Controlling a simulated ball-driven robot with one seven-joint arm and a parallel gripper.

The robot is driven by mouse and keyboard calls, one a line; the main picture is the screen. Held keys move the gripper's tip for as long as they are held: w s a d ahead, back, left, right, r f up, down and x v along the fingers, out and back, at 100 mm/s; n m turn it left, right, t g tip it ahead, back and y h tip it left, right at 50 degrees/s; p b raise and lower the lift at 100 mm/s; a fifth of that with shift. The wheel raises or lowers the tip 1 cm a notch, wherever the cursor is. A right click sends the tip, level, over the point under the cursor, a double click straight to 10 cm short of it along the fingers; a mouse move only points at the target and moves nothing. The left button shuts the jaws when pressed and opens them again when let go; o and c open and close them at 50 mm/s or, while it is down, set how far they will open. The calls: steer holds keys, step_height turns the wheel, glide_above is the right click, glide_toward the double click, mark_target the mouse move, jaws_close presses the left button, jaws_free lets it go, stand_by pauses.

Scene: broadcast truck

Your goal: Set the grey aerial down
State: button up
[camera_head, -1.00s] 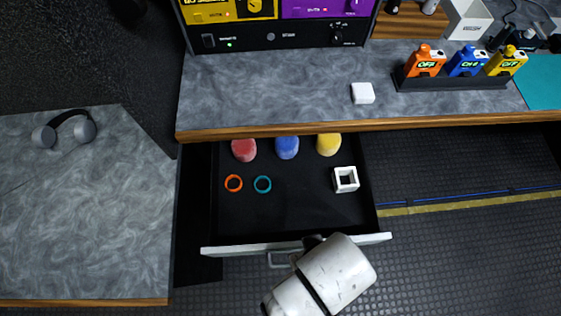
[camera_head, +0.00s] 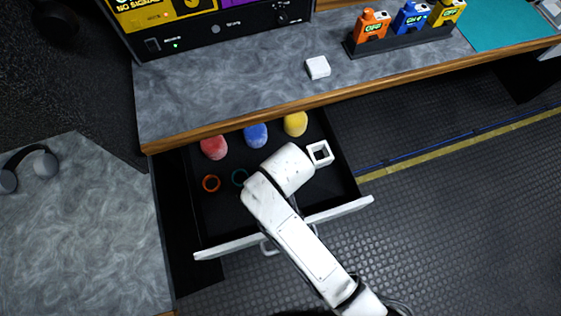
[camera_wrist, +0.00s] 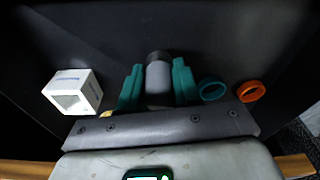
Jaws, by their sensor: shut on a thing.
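In the wrist view, the grey aerial (camera_wrist: 158,82) is a short grey cylinder with a dark end. It sits between the two teal fingers of my gripper (camera_wrist: 157,76), which is shut on it. In the head view my arm reaches over the open drawer (camera_head: 283,232), and its white wrist hides the gripper and the aerial. The wrist view shows the dark drawer floor beyond the fingers; I cannot tell whether the aerial touches it.
In the drawer are a red foam cover (camera_head: 214,147), a blue one (camera_head: 256,135), a yellow one (camera_head: 295,124), an orange ring (camera_head: 211,183), a teal ring (camera_head: 239,177) and a white hollow cube (camera_head: 320,153). The worktop (camera_head: 230,85) overhangs the drawer's back.

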steer(key=shift+w+a+f, duration=0.1)
steer(key=shift+w+f, duration=0.15)
steer(key=shift+f, duration=1.6)
steer(key=o, duration=1)
steer(key=shift+f, duration=0.1)
steer(key=r, duration=0.4)
steer(key=s+r, duration=0.1)
steer(key=r, duration=0.3)
steer(key=r+p, duration=0.1)
steer(key=r, duration=0.3)
steer(key=shift+s+d+r, duration=0.1)
steer(key=shift+s+d, duration=0.05)
steer(key=shift+d, duration=0.2)
